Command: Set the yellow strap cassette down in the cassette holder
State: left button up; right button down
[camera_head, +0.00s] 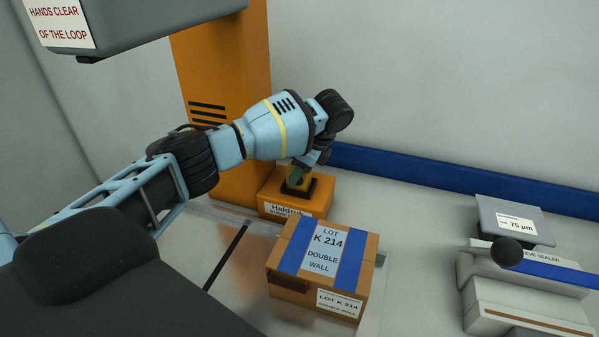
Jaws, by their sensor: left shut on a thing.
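My left gripper (305,166) points down over the orange base of the machine at the middle of the view and is shut on the yellow strap cassette (303,182). Only a small part of the cassette shows, with a dark green patch beside it; the fingers and wrist hide the rest. The cassette is right at the black cassette holder (298,193) on top of the orange base. I cannot tell whether it rests on the holder's floor. My right gripper is not in view.
A cardboard box (323,262) with blue bands and LOT K 214 labels stands just in front of the orange base (321,201). The orange column (225,80) rises behind my left arm. A sealer (525,280) stands at the right. The bench between box and sealer is clear.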

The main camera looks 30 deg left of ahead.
pick_arm(q)
jog(key=shift+f, duration=0.25)
jog(key=shift+f, duration=0.1)
